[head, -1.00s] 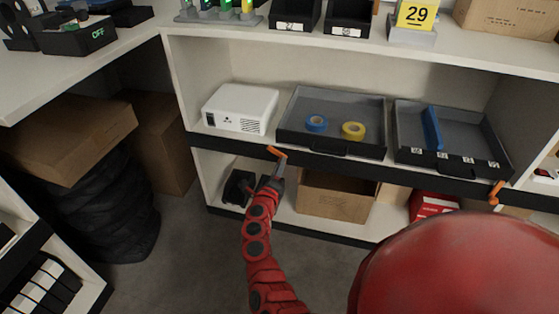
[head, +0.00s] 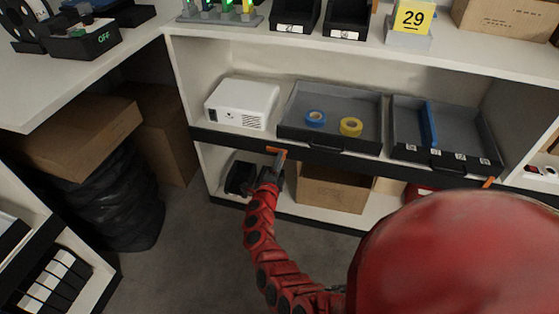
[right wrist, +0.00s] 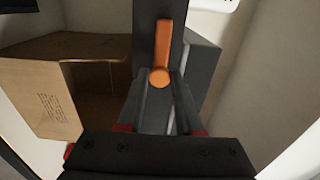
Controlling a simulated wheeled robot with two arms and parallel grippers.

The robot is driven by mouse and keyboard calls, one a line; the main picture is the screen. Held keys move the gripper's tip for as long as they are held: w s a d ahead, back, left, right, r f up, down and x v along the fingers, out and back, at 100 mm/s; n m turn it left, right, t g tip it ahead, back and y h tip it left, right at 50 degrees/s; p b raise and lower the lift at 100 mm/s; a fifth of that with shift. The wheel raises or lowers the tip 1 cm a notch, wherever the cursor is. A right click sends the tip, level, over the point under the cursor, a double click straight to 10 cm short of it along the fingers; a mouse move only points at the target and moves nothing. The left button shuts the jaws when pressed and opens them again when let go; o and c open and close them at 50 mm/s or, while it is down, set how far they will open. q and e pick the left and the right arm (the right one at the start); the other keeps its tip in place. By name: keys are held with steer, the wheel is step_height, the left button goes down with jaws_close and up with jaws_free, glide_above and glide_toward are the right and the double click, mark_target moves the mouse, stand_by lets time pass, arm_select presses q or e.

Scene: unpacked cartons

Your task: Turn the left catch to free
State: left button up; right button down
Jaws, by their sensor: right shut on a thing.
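The left catch (head: 275,150) is a small orange lever on the dark front rail of the shelf, below the grey tray. In the head view it lies nearly level. My right gripper (head: 278,163) is at it from below, shut on it. In the right wrist view the catch (right wrist: 164,45) is a bar with a round end, standing on the dark rail just beyond the fingers of my right gripper (right wrist: 160,98). The fingertips partly cover the contact. My left gripper is not in view.
The grey tray (head: 297,132) holds blue and yellow tape rolls. A white box (head: 242,104) stands left of it, another tray (head: 460,153) right. The right catch (head: 488,183) is partly hidden. An open carton (head: 335,190) sits on the lower shelf, close to my right gripper.

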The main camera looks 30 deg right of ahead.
stand_by(0.3)
steer(key=c, duration=0.6)
jaws_free()
steer(key=shift+a, duration=0.15)
steer(key=p+v, duration=0.3)
steer(key=v, duration=1.4)
steer(key=shift+s, duration=0.25)
